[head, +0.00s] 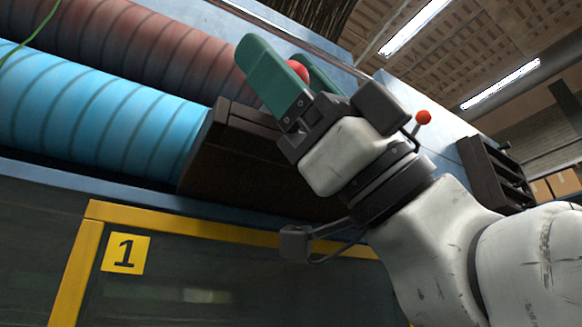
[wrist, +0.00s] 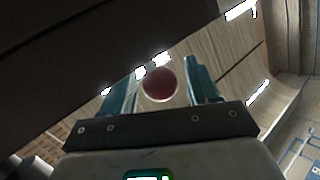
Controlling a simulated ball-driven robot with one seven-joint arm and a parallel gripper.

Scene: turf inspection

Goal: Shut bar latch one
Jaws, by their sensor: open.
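A red ball knob (head: 299,70) shows between the teal fingers of my gripper (head: 286,56) in the head view, partly hidden by the near finger. In the wrist view the same kind of red knob (wrist: 160,84) sits between the two fingers (wrist: 161,76), with gaps at its sides. The fingers are open and not closed on it. The knob's stem and the latch bar are hidden. A yellow plate with the number 1 (head: 125,254) is on the panel below. I cannot tell from the plate alone which knob belongs to latch one.
A second red knob (head: 423,117) on a thin dark stem shows behind my wrist. A dark brown block (head: 245,160) lies just below my gripper. A blue ribbed roll (head: 90,115) and a reddish roll (head: 150,45) are at left. A yellow frame (head: 200,228) runs below. A dark rack (head: 490,170) stands at right.

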